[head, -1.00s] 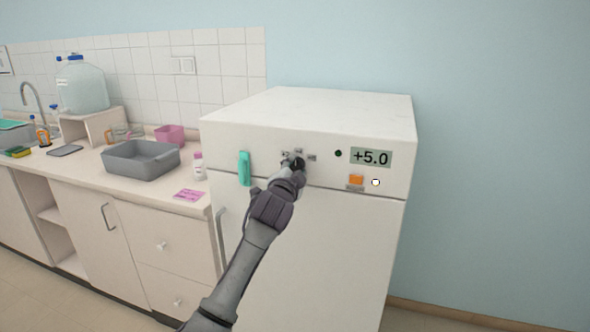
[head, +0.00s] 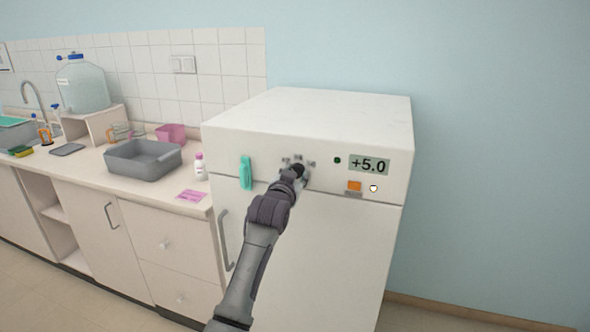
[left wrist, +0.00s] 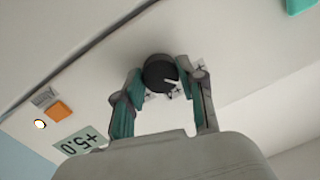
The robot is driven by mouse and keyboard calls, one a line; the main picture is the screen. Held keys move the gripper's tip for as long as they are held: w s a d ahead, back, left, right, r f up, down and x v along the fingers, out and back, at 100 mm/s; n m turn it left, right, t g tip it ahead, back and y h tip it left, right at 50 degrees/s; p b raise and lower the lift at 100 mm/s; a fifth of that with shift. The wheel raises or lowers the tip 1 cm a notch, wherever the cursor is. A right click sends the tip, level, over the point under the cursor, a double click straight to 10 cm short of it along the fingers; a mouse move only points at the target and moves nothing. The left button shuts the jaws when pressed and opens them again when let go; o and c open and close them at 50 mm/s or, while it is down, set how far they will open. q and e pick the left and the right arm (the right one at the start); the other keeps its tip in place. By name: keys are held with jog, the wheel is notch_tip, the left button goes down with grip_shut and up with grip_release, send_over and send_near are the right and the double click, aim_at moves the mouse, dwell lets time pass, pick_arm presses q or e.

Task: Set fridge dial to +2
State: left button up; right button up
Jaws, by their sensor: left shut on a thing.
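The white fridge (head: 330,250) stands to the right of the counter. Its black round dial (left wrist: 160,73) shows in the left wrist view, with a white pointer line and small marks beside it. My left gripper (left wrist: 164,82) is shut on the dial, one finger on each side of it. In the head view my left gripper (head: 296,176) covers most of the dial. The fridge display (head: 369,165) reads +5.0. It shows upside down in the left wrist view (left wrist: 79,141). My right gripper is not in view.
An orange switch (head: 354,186) and a small white light (head: 374,188) sit below the display. A teal handle-like piece (head: 246,172) is on the panel's left. The counter holds a grey basin (head: 143,160), a white bottle (head: 199,166) and a pink note (head: 191,195).

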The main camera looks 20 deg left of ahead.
pick_arm(q)
jog(key=shift+n+h+p, duration=0.4)
jog(key=shift+n+p, duration=0.4)
jog(key=shift+n, duration=0.7)
jog(key=o, duration=1.1)
jog(key=shift+o, duration=0.2)
jog(key=s+r, duration=0.1)
jog(key=s, duration=1.1)
jog(key=shift+d, duration=0.1)
